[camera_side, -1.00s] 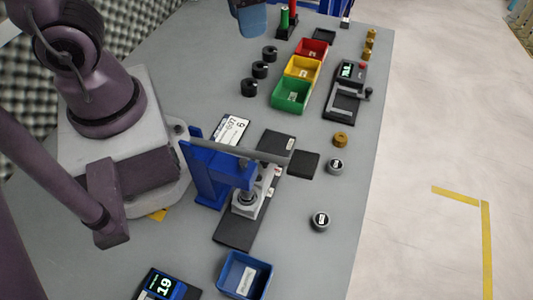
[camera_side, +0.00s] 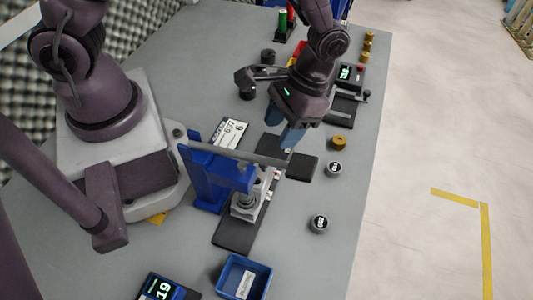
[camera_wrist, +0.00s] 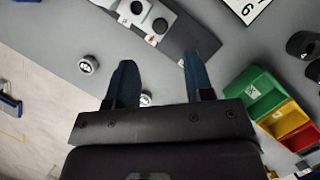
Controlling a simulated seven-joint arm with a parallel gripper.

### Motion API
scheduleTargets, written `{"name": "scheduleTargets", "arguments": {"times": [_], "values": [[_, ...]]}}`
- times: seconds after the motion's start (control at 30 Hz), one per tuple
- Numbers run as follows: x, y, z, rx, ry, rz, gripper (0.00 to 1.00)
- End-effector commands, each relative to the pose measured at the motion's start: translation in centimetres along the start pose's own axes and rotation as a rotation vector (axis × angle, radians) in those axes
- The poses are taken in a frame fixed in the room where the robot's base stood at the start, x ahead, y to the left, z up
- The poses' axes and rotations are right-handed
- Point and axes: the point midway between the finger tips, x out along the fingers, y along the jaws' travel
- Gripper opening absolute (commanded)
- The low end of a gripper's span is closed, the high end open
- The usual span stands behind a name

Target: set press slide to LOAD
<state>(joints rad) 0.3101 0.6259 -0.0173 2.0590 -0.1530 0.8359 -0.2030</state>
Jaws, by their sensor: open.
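The press has a blue frame (camera_side: 207,180) with a long grey lever across its top. Its slide is a dark track (camera_side: 236,232) on the table with a light grey carriage (camera_side: 247,207) under the press head. My gripper (camera_side: 290,137) is open and empty, pointing down above the track's far end, apart from the carriage. In the wrist view the open fingers (camera_wrist: 158,82) stand beside the dark track (camera_wrist: 185,38).
Two dark round weights (camera_side: 334,169) (camera_side: 320,223) and a brass piece (camera_side: 339,142) stand on the right. A blue bin (camera_side: 243,275) and a display (camera_side: 163,288) are in front. A numbered card (camera_side: 230,133) lies behind the press. Coloured bins (camera_wrist: 252,92) show in the wrist view.

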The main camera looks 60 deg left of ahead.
Motion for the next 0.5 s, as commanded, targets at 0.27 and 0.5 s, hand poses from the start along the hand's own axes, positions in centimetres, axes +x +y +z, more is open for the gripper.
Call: {"name": "scheduleTargets", "arguments": {"times": [0.27, 0.5], "values": [[5.6, 0.0, 0.1, 0.002, -0.005, -0.002, 0.48], [7.9, 0.0, 0.0, 0.001, 0.0, 0.0, 0.48]]}}
